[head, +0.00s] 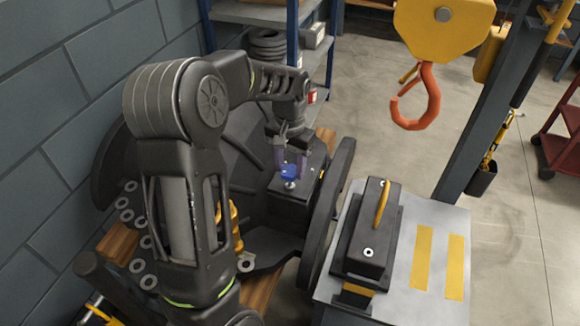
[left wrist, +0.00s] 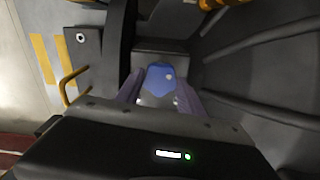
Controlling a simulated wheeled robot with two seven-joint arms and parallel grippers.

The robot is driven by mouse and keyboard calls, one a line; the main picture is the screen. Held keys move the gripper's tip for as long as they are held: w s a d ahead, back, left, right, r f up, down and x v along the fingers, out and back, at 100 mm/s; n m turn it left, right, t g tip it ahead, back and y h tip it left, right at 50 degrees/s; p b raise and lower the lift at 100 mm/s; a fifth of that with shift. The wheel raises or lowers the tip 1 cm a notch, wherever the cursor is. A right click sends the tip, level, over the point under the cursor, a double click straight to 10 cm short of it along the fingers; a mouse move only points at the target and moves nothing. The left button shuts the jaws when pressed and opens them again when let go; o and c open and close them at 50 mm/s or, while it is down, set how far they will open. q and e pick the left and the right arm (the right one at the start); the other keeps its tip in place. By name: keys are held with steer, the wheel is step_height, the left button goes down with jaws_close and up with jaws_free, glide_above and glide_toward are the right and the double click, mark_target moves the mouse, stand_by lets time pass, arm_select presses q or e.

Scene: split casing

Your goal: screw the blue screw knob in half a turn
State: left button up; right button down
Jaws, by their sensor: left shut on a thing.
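The blue screw knob (head: 290,171) sits on top of a dark block (head: 311,186) inside the open dark casing (head: 257,205). My left gripper (head: 291,166) reaches down to it from above and is shut on it. In the left wrist view the blue knob (left wrist: 160,78) shows between the two fingers of my left gripper (left wrist: 160,92). The fingers cover its sides. My right gripper is in neither view.
A grey table (head: 437,222) with yellow stripes carries a dark block with a yellow handle (head: 381,204). An orange hook (head: 416,101) hangs from a yellow hoist above the floor. A blue-framed shelf (head: 293,30) stands behind.

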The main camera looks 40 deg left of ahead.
mark_target(290, 171)
arm_select(q)
steer(key=m, duration=0.6)
steer(key=shift+r+m, duration=0.1)
steer(key=shift+m, duration=0.2)
stand_by(0.4)
steer(key=o, duration=1.4)
step_height(290, 171, up, 8)
steer(key=shift+f+b, duration=0.15)
steer(key=shift+b, duration=0.4)
